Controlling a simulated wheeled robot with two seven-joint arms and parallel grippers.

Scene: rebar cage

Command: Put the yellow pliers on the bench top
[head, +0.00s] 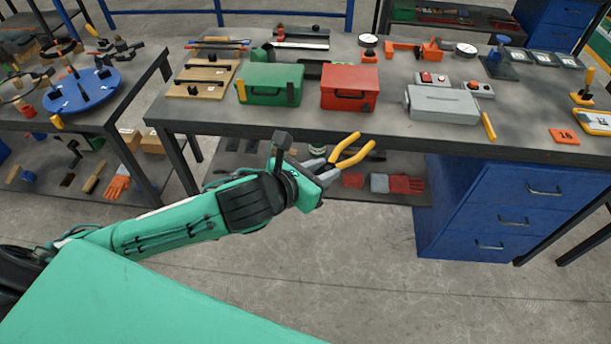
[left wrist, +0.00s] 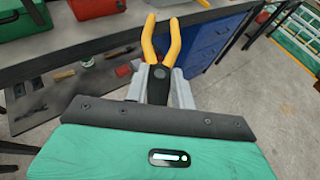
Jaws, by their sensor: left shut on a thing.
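The yellow pliers (head: 350,150) are in my left gripper (head: 322,172), with their two yellow handles pointing away from it. In the left wrist view the pliers (left wrist: 160,58) show dark metal at the joint between the two grey fingers of the gripper (left wrist: 160,88). The gripper is shut on them. In the head view it holds the pliers in front of the near edge of the bench top (head: 300,120), apart from it as far as I can tell. My right gripper is in neither view.
A green toolbox (head: 268,84), a red toolbox (head: 349,88) and a grey box (head: 442,104) stand on the bench. Bare bench top lies along the near edge. Blue drawers (head: 520,210) stand below at right.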

